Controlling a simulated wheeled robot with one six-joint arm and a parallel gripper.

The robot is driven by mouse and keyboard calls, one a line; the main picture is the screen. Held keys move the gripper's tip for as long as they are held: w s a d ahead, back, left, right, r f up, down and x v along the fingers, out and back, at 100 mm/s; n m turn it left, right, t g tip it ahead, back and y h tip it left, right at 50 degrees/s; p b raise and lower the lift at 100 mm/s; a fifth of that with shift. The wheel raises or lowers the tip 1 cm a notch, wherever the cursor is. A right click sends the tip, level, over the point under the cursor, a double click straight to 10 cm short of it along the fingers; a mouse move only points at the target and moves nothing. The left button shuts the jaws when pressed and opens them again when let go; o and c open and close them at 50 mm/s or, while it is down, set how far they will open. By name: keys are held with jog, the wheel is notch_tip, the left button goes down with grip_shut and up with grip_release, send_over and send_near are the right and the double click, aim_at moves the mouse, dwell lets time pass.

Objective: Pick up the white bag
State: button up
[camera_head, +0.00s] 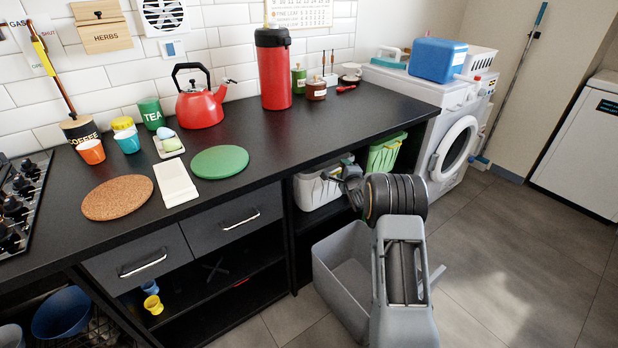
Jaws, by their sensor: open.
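No thing in view is clearly a white bag. A white, box-like container or bag (316,192) sits in the open compartment under the black counter, its top partly hidden in shadow and by my gripper. My gripper (335,177) is small and dark in this view; it is open at the front right of that white thing, and whether they touch cannot be told. My arm rises from the bottom right and hides part of the shelf. A flat white slab (175,182) lies on the counter.
A green container (383,158) stands right of the white one. A grey open bin (345,275) stands on the floor below, beside my arm. The counter (300,135) overhangs the compartment. A washing machine (458,145) stands at the right; the floor (510,250) beyond is clear.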

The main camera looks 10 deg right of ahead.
grip_shut()
dwell(0.3)
dwell(0.4)
